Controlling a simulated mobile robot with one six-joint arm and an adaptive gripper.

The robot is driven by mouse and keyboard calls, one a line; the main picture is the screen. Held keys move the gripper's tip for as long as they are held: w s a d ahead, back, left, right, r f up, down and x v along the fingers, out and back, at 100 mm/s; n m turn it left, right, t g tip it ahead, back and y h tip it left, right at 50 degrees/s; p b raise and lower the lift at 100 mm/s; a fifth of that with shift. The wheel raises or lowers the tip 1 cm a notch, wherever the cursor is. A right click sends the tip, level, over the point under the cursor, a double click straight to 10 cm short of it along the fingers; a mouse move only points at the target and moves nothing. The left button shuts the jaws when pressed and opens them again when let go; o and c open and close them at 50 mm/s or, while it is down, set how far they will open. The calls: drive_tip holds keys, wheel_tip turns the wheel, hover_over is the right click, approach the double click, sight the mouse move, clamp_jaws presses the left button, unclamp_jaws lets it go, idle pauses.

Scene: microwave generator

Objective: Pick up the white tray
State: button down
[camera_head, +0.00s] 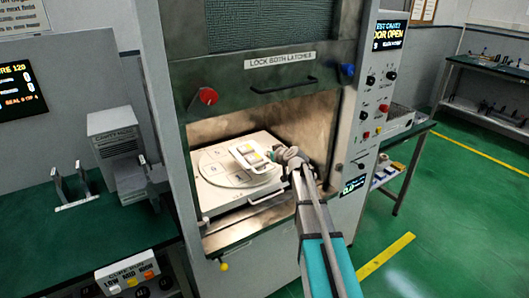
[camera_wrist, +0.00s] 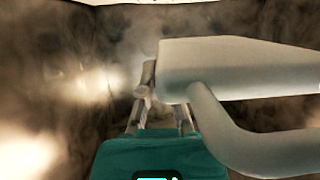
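The white tray (camera_head: 250,154) is a small pale frame with yellow patches inside. In the head view it is over the round plate (camera_head: 216,173) in the open chamber; I cannot tell whether it rests there or is raised. My gripper (camera_head: 284,155) is at the tray's right side, too small to show whether it touches the tray or how its fingers stand. In the wrist view, a large pale block (camera_wrist: 235,68) and a curved pale bar (camera_wrist: 250,148) fill the right side, close to the lens. I cannot tell what they belong to.
The chamber's raised door (camera_head: 270,75) has two latch knobs, red (camera_head: 208,96) and blue (camera_head: 347,70). A control panel (camera_head: 376,110) stands to the right, its screen reading door open. A green bench (camera_head: 90,245) is at the left. My arm reaches in through the opening.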

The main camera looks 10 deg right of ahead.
drive_tip(key=a+p+v, duration=0.1)
drive_tip(key=p+v, duration=0.3)
drive_tip(key=v, duration=0.6)
drive_tip(key=shift+s+r, duration=0.35)
drive_tip(key=shift+r, duration=0.2)
